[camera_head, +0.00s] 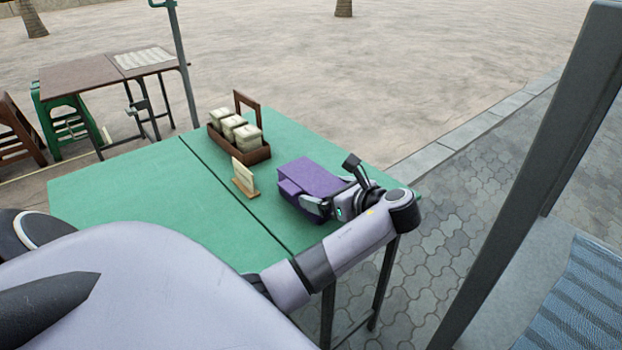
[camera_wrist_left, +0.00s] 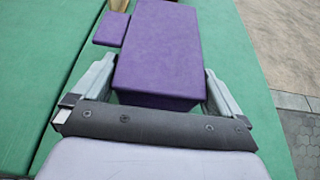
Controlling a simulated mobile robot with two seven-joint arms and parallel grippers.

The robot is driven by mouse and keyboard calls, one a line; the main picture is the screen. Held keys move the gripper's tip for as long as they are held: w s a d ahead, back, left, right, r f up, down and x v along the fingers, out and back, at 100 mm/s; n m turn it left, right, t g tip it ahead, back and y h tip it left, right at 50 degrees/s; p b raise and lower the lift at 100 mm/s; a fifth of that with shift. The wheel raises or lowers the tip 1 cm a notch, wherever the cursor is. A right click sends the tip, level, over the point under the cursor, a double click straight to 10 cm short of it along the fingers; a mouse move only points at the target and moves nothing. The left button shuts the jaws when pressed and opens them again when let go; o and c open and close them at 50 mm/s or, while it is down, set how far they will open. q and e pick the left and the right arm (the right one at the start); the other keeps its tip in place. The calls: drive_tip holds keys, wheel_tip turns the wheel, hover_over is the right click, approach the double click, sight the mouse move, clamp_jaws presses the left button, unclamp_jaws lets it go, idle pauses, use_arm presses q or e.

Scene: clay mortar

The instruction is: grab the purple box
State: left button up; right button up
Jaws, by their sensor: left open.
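The purple box (camera_head: 308,177) lies on the green table (camera_head: 130,190), near its right edge. A smaller purple block or step joins its left side in the left wrist view. My left gripper (camera_head: 333,187) is at the near right end of the box. In the left wrist view the box (camera_wrist_left: 160,50) extends between the two spread fingers of my left gripper (camera_wrist_left: 160,72). The left finger is beside its near left side, the right finger beside its near right side. Contact cannot be told. My right gripper is not in view.
A small wooden stand with a pale card (camera_head: 245,176) is just left of the box. A brown wooden caddy (camera_head: 258,155) with pale containers stands behind it. The table's left part is clear. A grey post (camera_head: 545,160) rises at the right, beyond the table edge.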

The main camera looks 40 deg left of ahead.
use_arm(q)
drive_tip(key=shift+x, duration=1.6)
drive_tip(key=c, duration=0.8)
